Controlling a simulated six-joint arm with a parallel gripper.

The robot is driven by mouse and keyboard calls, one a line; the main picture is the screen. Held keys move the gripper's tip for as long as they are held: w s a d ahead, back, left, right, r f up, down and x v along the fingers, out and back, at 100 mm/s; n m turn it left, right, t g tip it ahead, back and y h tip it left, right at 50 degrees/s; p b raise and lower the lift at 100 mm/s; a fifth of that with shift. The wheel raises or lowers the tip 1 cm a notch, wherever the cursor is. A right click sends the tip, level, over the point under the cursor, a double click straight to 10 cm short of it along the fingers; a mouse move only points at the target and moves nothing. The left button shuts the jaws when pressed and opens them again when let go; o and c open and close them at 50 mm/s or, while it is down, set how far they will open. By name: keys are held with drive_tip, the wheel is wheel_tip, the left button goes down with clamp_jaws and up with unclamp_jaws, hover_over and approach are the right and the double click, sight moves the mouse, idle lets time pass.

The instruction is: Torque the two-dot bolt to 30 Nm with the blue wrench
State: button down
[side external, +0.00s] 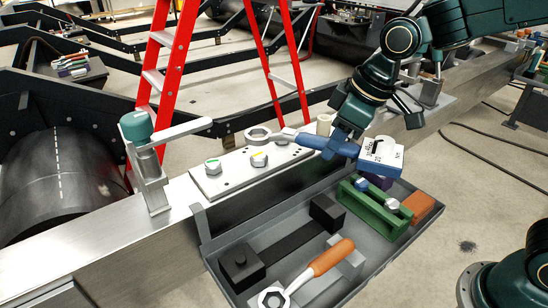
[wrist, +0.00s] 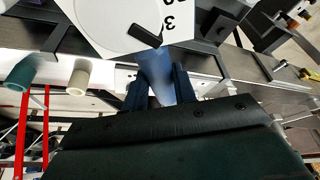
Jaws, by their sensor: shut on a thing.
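My gripper (side external: 343,143) is shut on the handle of the blue wrench (side external: 318,142). The wrench is held roughly level above the plate and tray, its ring end (side external: 258,134) to the left and apart from the bolts. Its white dial block (side external: 381,157) is on the right. In the wrist view the blue handle (wrist: 157,72) sits between my fingers (wrist: 158,90), with part of the white dial (wrist: 125,22) and a dark pointer. On the metal plate (side external: 232,182) stand a bolt with a green mark (side external: 213,166) and one with a yellow mark (side external: 259,160). Dot counts are too small to read.
A grey tray (side external: 212,248) in front holds an orange-handled wrench (side external: 330,257), black blocks and a green holder (side external: 372,212). A teal-capped clamp (side external: 137,127) with a lever stands left of the plate. A red ladder (side external: 165,70) stands behind the beam.

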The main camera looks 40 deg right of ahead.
drive_tip(key=shift+f, duration=2.8)
idle(1.6)
drive_tip(key=shift+s+a+m+h, duration=0.15)
drive_tip(key=shift+s+a+m, duration=0.1)
drive_tip(key=shift+a+m, duration=0.35)
drive_tip(key=shift+s+a+m+h, duration=0.2)
drive_tip(key=shift+a+m, duration=0.25)
drive_tip(key=shift+a, duration=0.25)
drive_tip(key=shift+s+a+m+h, duration=0.15)
drive_tip(key=shift+s+a+m, duration=0.1)
drive_tip(key=shift+a+m, duration=0.35)
idle(1.7)
